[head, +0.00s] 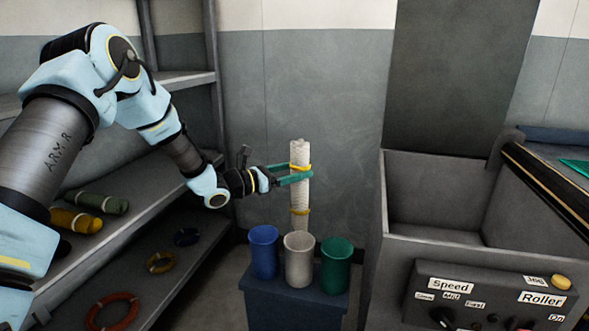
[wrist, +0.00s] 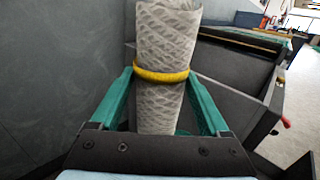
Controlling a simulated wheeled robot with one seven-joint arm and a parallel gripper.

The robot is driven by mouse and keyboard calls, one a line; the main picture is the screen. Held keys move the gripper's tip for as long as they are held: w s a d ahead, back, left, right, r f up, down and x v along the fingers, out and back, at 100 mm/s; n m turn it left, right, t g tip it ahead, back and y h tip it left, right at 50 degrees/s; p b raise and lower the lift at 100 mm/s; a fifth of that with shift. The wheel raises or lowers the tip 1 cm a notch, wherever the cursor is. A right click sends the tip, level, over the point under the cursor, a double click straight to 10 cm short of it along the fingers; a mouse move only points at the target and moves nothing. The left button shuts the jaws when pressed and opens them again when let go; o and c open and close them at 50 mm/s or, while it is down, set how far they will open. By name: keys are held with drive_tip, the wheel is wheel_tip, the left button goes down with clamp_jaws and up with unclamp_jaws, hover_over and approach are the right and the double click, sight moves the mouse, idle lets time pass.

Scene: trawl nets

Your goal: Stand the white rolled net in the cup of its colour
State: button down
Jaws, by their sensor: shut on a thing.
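The white rolled net (head: 300,195) is a long pale roll with two yellow bands, held upright. My gripper (head: 297,175) is shut on it near its upper band, with a green finger on each side. In the wrist view the net (wrist: 165,40) stands between the green fingers of my gripper (wrist: 160,95), just at a yellow band. The white cup (head: 299,262) stands below the net, between the blue cup (head: 264,252) and the green cup (head: 336,265). The net's lower end appears just above or behind the white cup's rim; I cannot tell which.
The cups stand on a dark blue stand (head: 295,300). A shelf at left holds a green roll (head: 97,203), a yellow roll (head: 75,220) and several rings, one of them orange (head: 113,311). A grey bin (head: 437,240) with a control panel (head: 490,300) stands at right.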

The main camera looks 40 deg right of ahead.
sight(291, 218)
drive_tip(key=shift+f+b, duration=4.6)
drive_tip(key=shift+f, duration=2.75)
unclamp_jaws()
drive_tip(key=shift+f, duration=0.15)
drive_tip(key=v, duration=1)
drive_tip(key=shift+a, duration=0.4)
drive_tip(key=shift+w, duration=0.1)
